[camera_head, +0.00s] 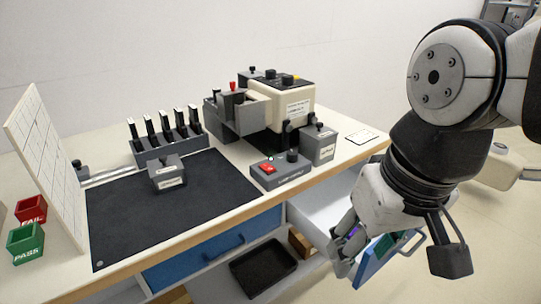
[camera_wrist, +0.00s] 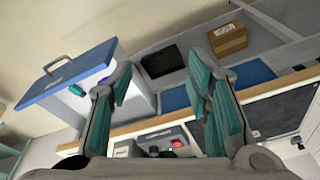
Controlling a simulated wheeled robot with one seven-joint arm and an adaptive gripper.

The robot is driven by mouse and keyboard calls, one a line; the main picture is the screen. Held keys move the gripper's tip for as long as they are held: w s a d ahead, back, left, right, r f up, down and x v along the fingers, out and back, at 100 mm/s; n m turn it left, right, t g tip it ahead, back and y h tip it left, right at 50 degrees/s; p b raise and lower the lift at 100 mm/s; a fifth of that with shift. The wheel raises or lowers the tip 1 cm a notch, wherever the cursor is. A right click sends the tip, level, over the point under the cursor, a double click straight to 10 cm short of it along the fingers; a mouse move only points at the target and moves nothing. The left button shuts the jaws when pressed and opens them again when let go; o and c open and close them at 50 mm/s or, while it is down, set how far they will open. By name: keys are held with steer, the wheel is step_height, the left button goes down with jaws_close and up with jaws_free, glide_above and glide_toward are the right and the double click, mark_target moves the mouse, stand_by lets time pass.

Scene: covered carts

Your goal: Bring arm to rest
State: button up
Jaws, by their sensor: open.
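My gripper (camera_head: 347,243) hangs at the lower right in the head view, in front of the bench and beside the open drawer (camera_head: 318,215). In the wrist view my gripper (camera_wrist: 160,68) has its teal-padded fingers spread, with nothing between them. The drawer's blue front (camera_head: 376,264) is partly hidden behind my gripper in the head view. In the wrist view the blue front (camera_wrist: 68,78) with its grey handle lies to the left of the fingers. A small green and a small purple item show near the blue front; I cannot tell what they are.
The bench holds a dark mat (camera_head: 150,215), a grey box with a red switch (camera_head: 280,172), a cream machine (camera_head: 290,105) and a slotted rack (camera_head: 170,148). A closed blue drawer (camera_head: 210,250) and a black tray (camera_head: 264,268) are below. Open floor lies right.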

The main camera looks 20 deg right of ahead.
steer(key=shift+s+a+f+n, duration=0.15)
steer(key=shift+s+n, duration=0.1)
steer(key=shift+s, duration=0.35)
steer(key=shift+s+f+n, duration=0.1)
steer(key=shift+s+n, duration=0.15)
steer(key=shift+s, duration=0.35)
step_height(320, 180, up, 10)
steer(key=t+p, duration=0.2)
steer(key=p, duration=0.6)
steer(key=shift+f, duration=0.15)
